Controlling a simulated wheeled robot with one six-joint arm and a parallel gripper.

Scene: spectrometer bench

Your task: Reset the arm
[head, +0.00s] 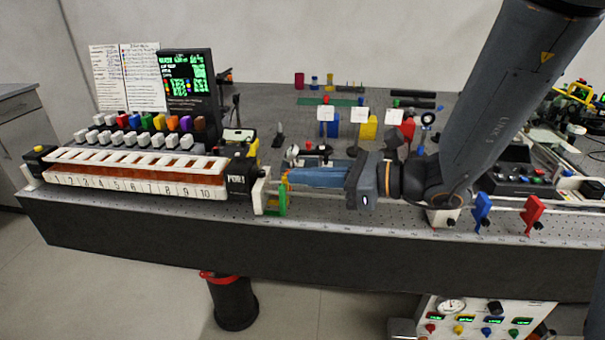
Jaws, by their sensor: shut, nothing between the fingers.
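My arm comes in from the upper right of the head view and bends at the wrist. My gripper (287,177) reaches left, low over the front of the bench (330,230). Its fingers are shut and hold nothing. The fingertips are beside a white and green bracket (272,198) at the right end of the numbered rack (135,187). I cannot tell whether they touch it.
A black display (188,85) stands behind the rack with rows of coloured caps (160,123). Blue, yellow and red holders with white cards (363,115) stand behind my gripper. Blue (482,209) and red (532,213) clamps sit on the front rail at right. Open air lies above the rack.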

